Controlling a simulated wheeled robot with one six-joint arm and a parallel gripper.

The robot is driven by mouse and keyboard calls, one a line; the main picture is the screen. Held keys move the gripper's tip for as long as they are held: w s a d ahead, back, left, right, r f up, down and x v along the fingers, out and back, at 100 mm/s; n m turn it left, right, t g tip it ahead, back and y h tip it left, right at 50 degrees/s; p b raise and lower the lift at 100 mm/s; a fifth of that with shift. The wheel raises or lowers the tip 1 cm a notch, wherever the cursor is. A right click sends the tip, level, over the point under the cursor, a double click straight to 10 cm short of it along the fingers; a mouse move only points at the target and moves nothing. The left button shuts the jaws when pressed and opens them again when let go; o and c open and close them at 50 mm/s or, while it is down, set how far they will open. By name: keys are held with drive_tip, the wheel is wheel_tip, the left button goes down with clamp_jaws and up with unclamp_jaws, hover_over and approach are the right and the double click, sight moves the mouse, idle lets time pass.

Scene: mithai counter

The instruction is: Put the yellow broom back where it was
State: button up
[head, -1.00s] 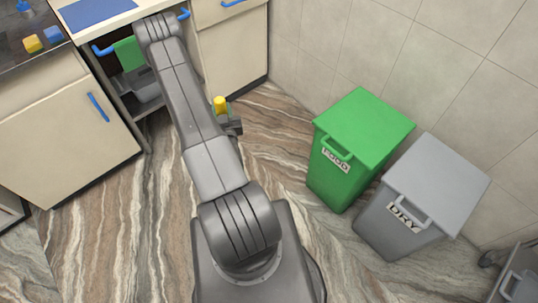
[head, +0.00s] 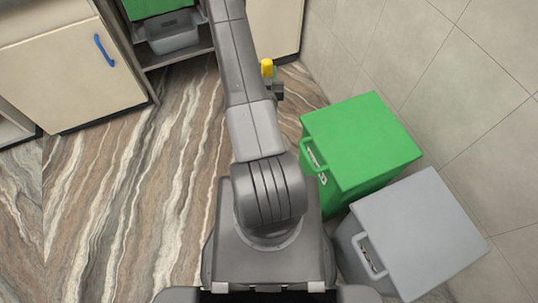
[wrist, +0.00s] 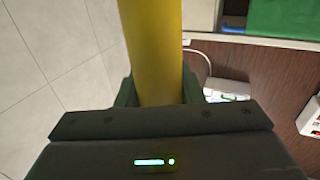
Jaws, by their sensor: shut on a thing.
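The yellow broom shows only in part. In the head view its yellow handle end (head: 267,68) stands up just right of my arm. In the wrist view its thick yellow handle (wrist: 155,50) runs from the top edge down between the fingers. My gripper (wrist: 158,92) is shut around this handle, one dark finger on each side. In the head view the dark gripper (head: 277,90) is partly hidden behind my forearm. The broom's head and its lower end are out of sight.
A green bin (head: 360,140) and a grey bin (head: 420,230) stand at the right by the tiled wall. An open cabinet bay at the top holds a grey tub (head: 172,35) below something green. A cream cabinet door (head: 70,75) is at left. The striped floor (head: 130,190) is clear at left.

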drive_tip(key=w+f+b, duration=0.3)
drive_tip(key=f+b, duration=0.8)
drive_tip(key=f, duration=0.1)
drive_tip(key=w+f+m+h+b, duration=0.1)
drive_tip(key=w+f+b, duration=0.3)
drive_tip(key=f+b, duration=0.6)
drive_tip(key=w+f+h+b, duration=0.1)
drive_tip(key=w+f+b, duration=0.2)
drive_tip(key=f+b, duration=0.8)
wheel_tip(320, 180, down, 4)
drive_tip(key=shift+w+a+f+m+b, duration=0.2)
drive_tip(key=shift+w+m+b, duration=0.1)
drive_tip(key=shift+b, duration=0.05)
drive_tip(key=shift+f, duration=0.15)
drive_tip(key=o, duration=1.1)
drive_tip(key=s+p, duration=0.1)
drive_tip(key=s, duration=0.3)
drive_tip(key=s+a+p, duration=0.1)
drive_tip(key=s, duration=0.3)
drive_tip(key=s+a+p, duration=0.1)
drive_tip(key=s, duration=0.3)
drive_tip(key=shift+p, duration=0.3)
